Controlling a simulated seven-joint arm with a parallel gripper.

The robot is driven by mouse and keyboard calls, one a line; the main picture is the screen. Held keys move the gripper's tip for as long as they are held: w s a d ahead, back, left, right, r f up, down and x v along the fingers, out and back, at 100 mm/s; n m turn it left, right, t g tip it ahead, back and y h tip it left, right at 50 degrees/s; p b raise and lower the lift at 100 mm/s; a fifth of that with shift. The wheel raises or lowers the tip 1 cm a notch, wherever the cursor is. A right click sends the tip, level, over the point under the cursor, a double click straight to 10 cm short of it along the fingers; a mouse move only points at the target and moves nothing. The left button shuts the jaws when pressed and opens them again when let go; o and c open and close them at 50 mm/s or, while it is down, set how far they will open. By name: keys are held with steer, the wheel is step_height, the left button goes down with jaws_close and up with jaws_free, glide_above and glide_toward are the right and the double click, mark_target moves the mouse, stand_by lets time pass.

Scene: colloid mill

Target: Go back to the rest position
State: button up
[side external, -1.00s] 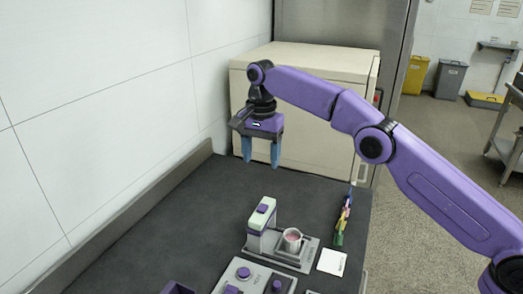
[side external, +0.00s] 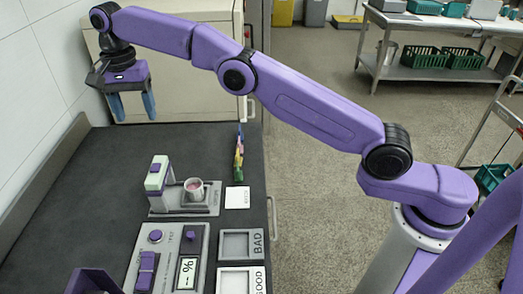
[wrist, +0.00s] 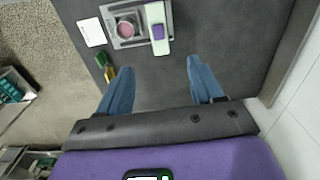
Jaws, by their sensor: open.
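My gripper (side external: 133,106) is at the upper left in the side external view, above the far end of the dark table (side external: 90,170). Its two blue fingers are apart with nothing between them. In the wrist view the fingers (wrist: 160,85) also show spread and empty over bare table. The colloid mill (side external: 158,185), a small white and purple machine, stands on the table nearer the camera than my gripper. A small cup (side external: 194,189) with pink contents sits on the mill's grey base, and it also shows in the wrist view (wrist: 126,29).
A control panel (side external: 170,250) with purple knobs and a "%" display, and trays marked BAD (side external: 238,244) and GOOD (side external: 236,283), lie nearer the camera. A white card (side external: 237,197) and colourful items (side external: 239,160) lie right of the mill. A beige cabinet (side external: 190,85) stands behind.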

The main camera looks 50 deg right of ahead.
steer(key=s+d+r+n, duration=0.2)
steer(key=s+n, duration=0.3)
steer(key=s, duration=0.4)
steer(key=s+d+r+n, duration=0.25)
steer(key=s+n, duration=0.35)
steer(key=s, duration=0.4)
steer(key=s+d+f+n, duration=0.4)
steer(key=s+d, duration=0.5)
steer(key=s, duration=0.3)
steer(key=s+d+f+n, duration=0.5)
steer(key=s+d, duration=0.5)
steer(key=s, duration=0.2)
steer(key=shift+d+n, duration=0.3)
steer(key=shift+n, duration=0.3)
